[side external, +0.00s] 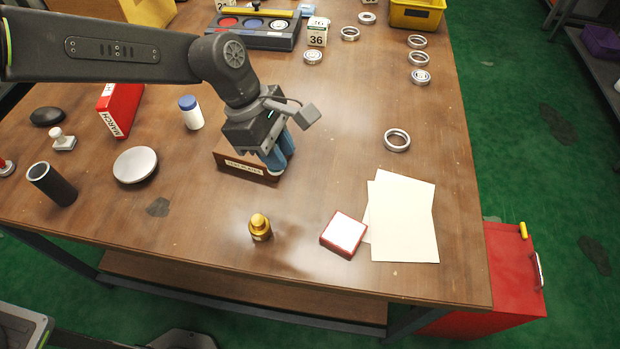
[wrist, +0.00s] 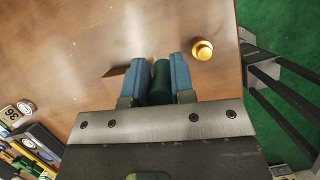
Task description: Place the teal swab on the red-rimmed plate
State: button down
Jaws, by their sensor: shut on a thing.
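My gripper (side external: 277,158) is low over the middle of the table, its blue fingers pointing down beside a brown name block. In the wrist view my gripper (wrist: 160,75) is shut on the teal swab (wrist: 160,82), a dark teal cylinder between the fingers. In the side view the fingers mostly hide the swab, and I cannot tell whether its lower end touches the table. The red-rimmed plate (side external: 343,233), a small square with a white top and red edge, lies to the lower right, apart from my gripper. Its top is empty.
The brown name block (side external: 245,167) stands just left of my gripper. A gold bottle (side external: 260,227) stands between my gripper and the front edge, left of the plate. White paper sheets (side external: 405,220) lie right of the plate. A bearing ring (side external: 397,140) lies behind them.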

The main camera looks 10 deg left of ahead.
jog(key=s+d+f, duration=0.1)
jog(key=d+f, duration=0.1)
jog(key=d, duration=0.1)
jog(key=s+d+f, duration=0.2)
jog(key=d, duration=0.2)
jog(key=s+d+f, duration=0.1)
jog(key=d+f, duration=0.1)
jog(key=d, duration=0.1)
jog(key=shift+s+d+f, duration=0.15)
jog(key=shift+s+f, duration=0.05)
jog(key=shift+f, duration=2.2)
jog(key=shift+f, duration=0.15)
jog(key=c, duration=1)
grip_release()
jog(key=v, duration=1.2)
